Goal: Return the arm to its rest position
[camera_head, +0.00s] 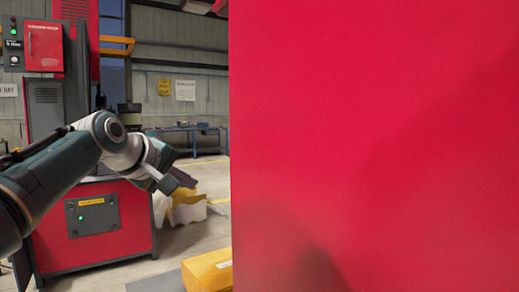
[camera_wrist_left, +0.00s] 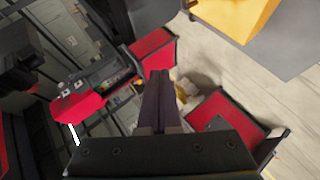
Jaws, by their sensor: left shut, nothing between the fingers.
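My left arm comes in from the left in the head view, with the left gripper (camera_head: 165,183) at its end, raised in front of a red and grey machine (camera_head: 95,250). In the left wrist view the two dark fingers of the left gripper (camera_wrist_left: 162,88) lie together, with nothing between them. The gripper touches nothing that I can see. My right gripper shows in neither view.
A large plain red panel (camera_head: 375,120) fills the right of the head view, very close. A yellow box (camera_head: 208,272) stands low beside it. Crumpled yellow and white material (camera_head: 187,207) lies behind the gripper. A blue workbench (camera_head: 190,130) stands farther back.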

